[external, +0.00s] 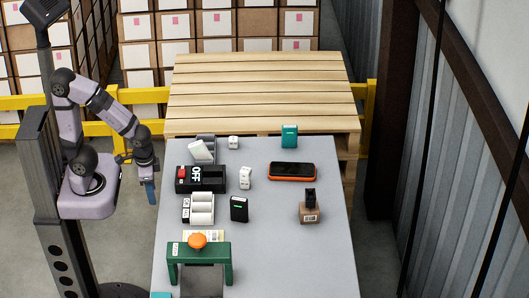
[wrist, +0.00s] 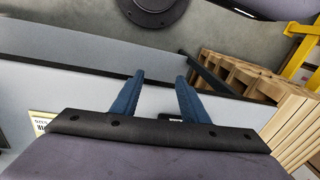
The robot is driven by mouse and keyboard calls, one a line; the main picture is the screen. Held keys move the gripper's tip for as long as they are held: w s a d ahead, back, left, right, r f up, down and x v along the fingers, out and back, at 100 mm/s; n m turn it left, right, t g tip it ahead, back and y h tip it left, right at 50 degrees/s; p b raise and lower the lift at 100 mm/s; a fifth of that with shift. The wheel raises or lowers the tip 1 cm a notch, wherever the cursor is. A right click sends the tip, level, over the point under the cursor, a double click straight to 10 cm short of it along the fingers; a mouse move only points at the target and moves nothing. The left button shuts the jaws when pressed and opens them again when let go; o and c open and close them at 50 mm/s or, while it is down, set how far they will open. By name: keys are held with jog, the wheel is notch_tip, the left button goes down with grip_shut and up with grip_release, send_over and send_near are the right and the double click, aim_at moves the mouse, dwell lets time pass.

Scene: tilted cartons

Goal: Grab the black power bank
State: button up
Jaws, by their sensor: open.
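The black power bank (external: 239,208) stands upright near the middle of the grey table in the external view, with a small green mark on its front. My gripper (external: 151,195) hangs beside the table's left edge, well left of the power bank and apart from it. In the wrist view my gripper (wrist: 160,76) has its two blue fingers spread with nothing held between them. I cannot make out the power bank in the wrist view.
A black switch box (external: 212,186) and a white-roll carton (external: 202,213) stand between my gripper and the power bank. A white block (external: 245,178) stands behind it, an orange-edged device (external: 292,171) behind right. A green frame (external: 199,249) stands in front. The table's right front (external: 310,260) is clear.

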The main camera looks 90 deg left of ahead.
aim_at(233, 200)
jog(key=w+d+r+t+h+p, duration=0.1)
jog(key=w+d+r+t+p, duration=0.1)
jog(key=w, duration=0.4)
jog(key=w+d+r+m+t+p, duration=0.1)
jog(key=w+r+t+p, duration=0.1)
jog(key=w, duration=0.5)
jog(key=w+d+r+m+t+h+p, duration=0.1)
jog(key=w+d+r+t+p, duration=0.1)
jog(key=w, duration=0.5)
jog(key=shift+w+d+r+t+h+p, duration=0.15)
jog(key=shift+d+r+t+h+p, duration=0.25)
jog(key=shift+p, duration=0.8)
jog(key=w+d+r+t+p, duration=0.1)
jog(key=w, duration=0.1)
jog(key=w+d+r+m+t+h+p, duration=0.1)
jog(key=w, duration=0.1)
jog(key=w+d+r+m+t+h+p, duration=0.1)
jog(key=w, duration=0.2)
jog(key=shift+p, duration=0.3)
jog(key=s+t, duration=0.1)
jog(key=s+f+t+p, duration=0.1)
jog(key=s, duration=0.1)
jog(key=s+f+t, duration=0.1)
jog(key=shift+s+a+f+h+p, duration=0.1)
jog(key=shift+s+f+h+p, duration=0.15)
jog(key=shift+s+h+p, duration=0.1)
jog(key=shift+w, duration=0.15)
jog(key=shift+p+x, duration=1.35)
jog(key=shift+x, duration=2.25)
jog(key=shift+a+f, duration=0.15)
